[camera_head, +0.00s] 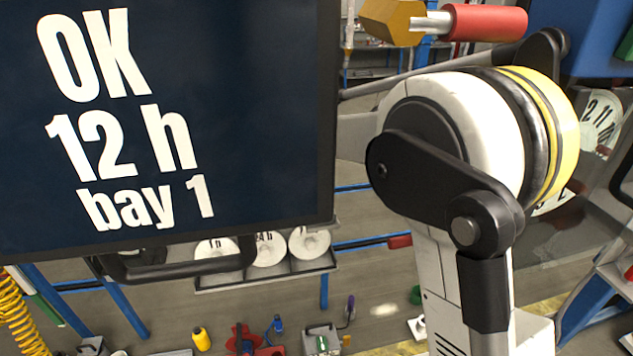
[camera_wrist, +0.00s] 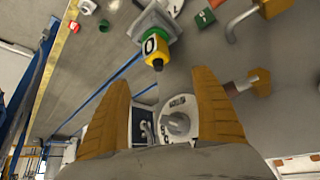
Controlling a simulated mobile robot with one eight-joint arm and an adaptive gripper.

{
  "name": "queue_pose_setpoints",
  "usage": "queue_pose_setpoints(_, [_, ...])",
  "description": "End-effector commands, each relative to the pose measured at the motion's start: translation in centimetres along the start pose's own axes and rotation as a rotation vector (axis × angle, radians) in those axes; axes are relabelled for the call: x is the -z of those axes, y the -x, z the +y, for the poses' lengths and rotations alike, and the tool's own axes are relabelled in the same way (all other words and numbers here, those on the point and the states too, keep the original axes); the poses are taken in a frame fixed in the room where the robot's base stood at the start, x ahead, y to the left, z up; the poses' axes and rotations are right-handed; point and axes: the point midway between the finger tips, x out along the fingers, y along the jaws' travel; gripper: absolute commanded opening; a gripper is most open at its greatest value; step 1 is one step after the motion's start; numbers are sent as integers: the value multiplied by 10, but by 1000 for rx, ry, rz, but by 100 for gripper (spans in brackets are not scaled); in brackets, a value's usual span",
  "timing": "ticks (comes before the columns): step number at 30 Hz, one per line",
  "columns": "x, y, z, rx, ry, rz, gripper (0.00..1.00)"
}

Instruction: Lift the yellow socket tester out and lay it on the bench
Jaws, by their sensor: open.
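The yellow socket tester appears to be the small yellow piece (camera_wrist: 154,47) with a dark round face and green behind it, in the upper middle of the wrist view. It sits against a grey-white block (camera_wrist: 157,18); how deep it is seated cannot be told. My gripper (camera_wrist: 160,79) shows two ochre fingers spread wide apart, with nothing between the tips. The tester lies beyond the fingertips, apart from them. My gripper is not clearly seen in the head view, and I cannot clearly pick out the tester there.
A large dark screen (camera_head: 250,130) reading "OK 12 h bay 1" fills the left of the head view. A rack of white discs (camera_head: 268,249) and a yellow bottle-like item (camera_head: 201,339) are below it. The wrist view shows a white disc (camera_wrist: 193,103) and green block (camera_wrist: 205,18).

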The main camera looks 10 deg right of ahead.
Motion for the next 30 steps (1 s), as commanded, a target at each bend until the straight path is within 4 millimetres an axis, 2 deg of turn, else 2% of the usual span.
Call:
queue_pose_setpoints(7, [2,-40,-1,-3,-4,1,75])
queue_pose_setpoints(14, [3,-60,2,-2,-4,2,75])
queue_pose_setpoints(22, [10,-98,8,-2,-4,1,75])
queue_pose_setpoints(25, [9,-106,8,-1,-3,1,75])
queue_pose_setpoints(30, [8,-108,8,-1,-3,1,75])
